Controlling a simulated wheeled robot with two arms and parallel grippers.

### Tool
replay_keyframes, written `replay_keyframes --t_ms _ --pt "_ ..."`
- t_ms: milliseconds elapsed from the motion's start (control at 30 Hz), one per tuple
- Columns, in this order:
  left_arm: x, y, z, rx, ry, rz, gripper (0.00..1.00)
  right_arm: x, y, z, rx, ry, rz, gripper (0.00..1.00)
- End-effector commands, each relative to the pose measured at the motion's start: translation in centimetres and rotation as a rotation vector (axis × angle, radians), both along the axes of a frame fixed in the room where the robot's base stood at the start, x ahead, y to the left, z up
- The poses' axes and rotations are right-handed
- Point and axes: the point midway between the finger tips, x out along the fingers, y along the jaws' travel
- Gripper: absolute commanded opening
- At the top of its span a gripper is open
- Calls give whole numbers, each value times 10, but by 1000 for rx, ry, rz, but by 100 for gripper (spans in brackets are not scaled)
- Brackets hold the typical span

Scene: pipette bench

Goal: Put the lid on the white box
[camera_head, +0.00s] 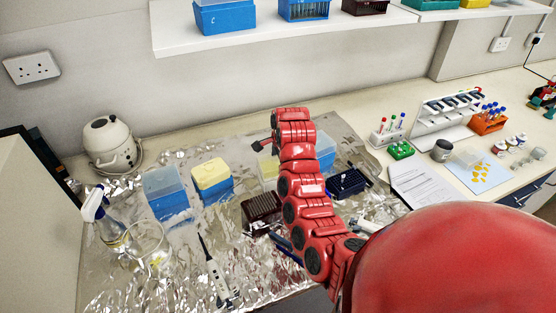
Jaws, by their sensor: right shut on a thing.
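My right arm reaches up the middle of the view, and its gripper (264,146) is small and partly hidden at the arm's far end. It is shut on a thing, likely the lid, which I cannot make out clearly. A pale, whitish box with a yellowish inside (267,170) stands just below the gripper, partly covered by my arm. I take it to be the white box. Whether the held thing touches it I cannot tell. My left gripper is not in view.
On the foil-covered bench, a blue box with a clear blue lid (165,185) and a yellow-topped blue box (212,176) stand left. A dark red rack (261,208), a pipette (213,268) and a glass beaker (148,240) are nearer. A dark blue rack (348,183) is right.

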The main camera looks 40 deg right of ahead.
Motion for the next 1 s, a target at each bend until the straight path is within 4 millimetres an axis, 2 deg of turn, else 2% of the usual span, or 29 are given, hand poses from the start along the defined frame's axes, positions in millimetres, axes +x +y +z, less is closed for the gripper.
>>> replay_keyframes --t_ms 1000 --pt "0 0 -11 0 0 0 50 1 1 -13 1 0 1 26"
